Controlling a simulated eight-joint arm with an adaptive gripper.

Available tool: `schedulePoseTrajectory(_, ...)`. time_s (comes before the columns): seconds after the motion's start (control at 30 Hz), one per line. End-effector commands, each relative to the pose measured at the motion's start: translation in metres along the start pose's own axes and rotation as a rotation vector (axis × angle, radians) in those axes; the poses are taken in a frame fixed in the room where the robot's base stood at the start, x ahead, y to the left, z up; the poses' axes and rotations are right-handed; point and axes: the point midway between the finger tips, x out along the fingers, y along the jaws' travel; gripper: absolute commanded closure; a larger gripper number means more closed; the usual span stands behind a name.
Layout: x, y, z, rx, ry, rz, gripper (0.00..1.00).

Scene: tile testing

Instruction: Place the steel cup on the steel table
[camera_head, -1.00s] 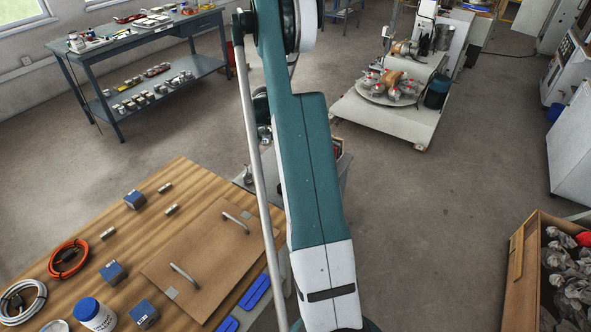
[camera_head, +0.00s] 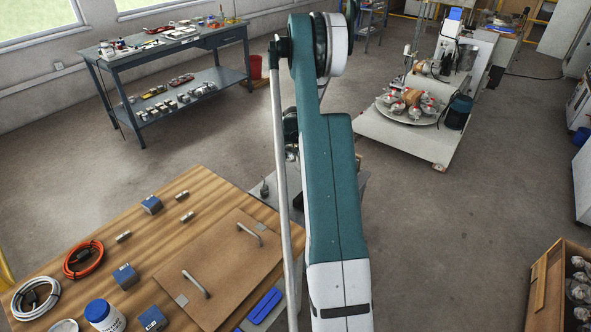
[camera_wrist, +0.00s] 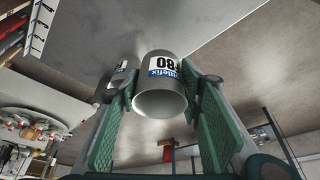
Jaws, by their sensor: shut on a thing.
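In the wrist view, a steel cup (camera_wrist: 160,103) with a white, blue and black label is held between the green-padded fingers of my gripper (camera_wrist: 161,82). Its open rim faces the camera and its label reads upside down. A second cylinder with a similar label (camera_wrist: 121,67) shows just behind it to the left, partly hidden; I cannot tell whether it is another cup or a reflection. The grey steel table (camera_wrist: 235,32) fills the top of the wrist view. I cannot tell whether the held cup touches it. In the head view my arm hides the gripper, the cup and most of the steel table.
A wooden bench (camera_head: 165,225) with a brown board, blue blocks and cable coils (camera_head: 84,259) stands at front left. A wheeled machine (camera_head: 410,105) stands at back right, a wooden crate (camera_head: 545,290) at lower right. Open floor lies between them.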

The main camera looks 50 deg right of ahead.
Motion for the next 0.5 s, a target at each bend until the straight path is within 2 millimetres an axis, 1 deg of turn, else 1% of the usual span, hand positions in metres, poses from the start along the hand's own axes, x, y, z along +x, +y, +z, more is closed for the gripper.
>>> schedulePoseTrajectory(0.03, 0.009, 0.0, 0.004, 0.0, 0.0, 0.0, 0.77)
schedulePoseTrajectory(0.2, 0.028, 0.0, 0.011, 0.0, 0.0, 0.0, 0.77)
schedulePoseTrajectory(0.3, 0.033, 0.0, 0.013, 0.0, 0.0, 0.0, 0.77)
schedulePoseTrajectory(0.5, 0.033, 0.0, 0.014, 0.0, 0.0, 0.0, 0.77)
